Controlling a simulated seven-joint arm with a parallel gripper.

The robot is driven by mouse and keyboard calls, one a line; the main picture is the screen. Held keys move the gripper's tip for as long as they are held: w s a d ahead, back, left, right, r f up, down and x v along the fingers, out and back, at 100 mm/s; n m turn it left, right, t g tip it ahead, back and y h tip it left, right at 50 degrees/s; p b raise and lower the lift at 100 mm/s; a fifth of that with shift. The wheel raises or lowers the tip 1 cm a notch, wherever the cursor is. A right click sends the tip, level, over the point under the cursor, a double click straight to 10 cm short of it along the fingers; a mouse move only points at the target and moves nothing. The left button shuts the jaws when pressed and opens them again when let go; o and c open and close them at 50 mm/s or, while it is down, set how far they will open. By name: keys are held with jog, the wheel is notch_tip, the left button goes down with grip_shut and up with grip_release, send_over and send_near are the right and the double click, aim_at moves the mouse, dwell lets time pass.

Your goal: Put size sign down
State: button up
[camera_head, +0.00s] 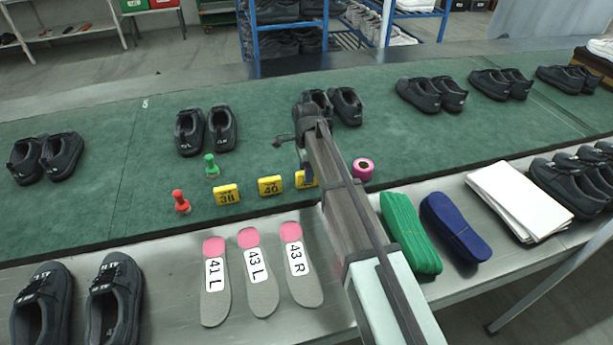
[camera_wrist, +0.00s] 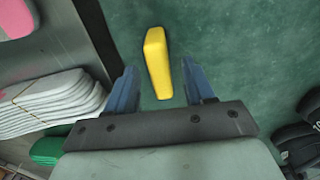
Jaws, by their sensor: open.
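Three yellow size signs stand on the green belt near its front edge: one marked 38 (camera_head: 227,195), one marked 40 (camera_head: 270,186), and a third (camera_head: 307,180) partly hidden behind my arm, its number not readable. In the wrist view, a yellow sign (camera_wrist: 158,62) stands between the two blue fingers of my gripper (camera_wrist: 159,75). The fingers are open, with a gap of green surface on each side of the sign.
Pairs of black shoes (camera_head: 206,131) stand along the green belt (camera_head: 130,180). Red (camera_head: 181,202) and green (camera_head: 211,166) stamps and a pink tape roll (camera_head: 363,168) are near the signs. Insoles (camera_head: 259,276) lie on the metal table.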

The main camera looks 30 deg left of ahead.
notch_tip(320, 180, up, 9)
jog(key=shift+f, duration=0.2)
dwell(0.6)
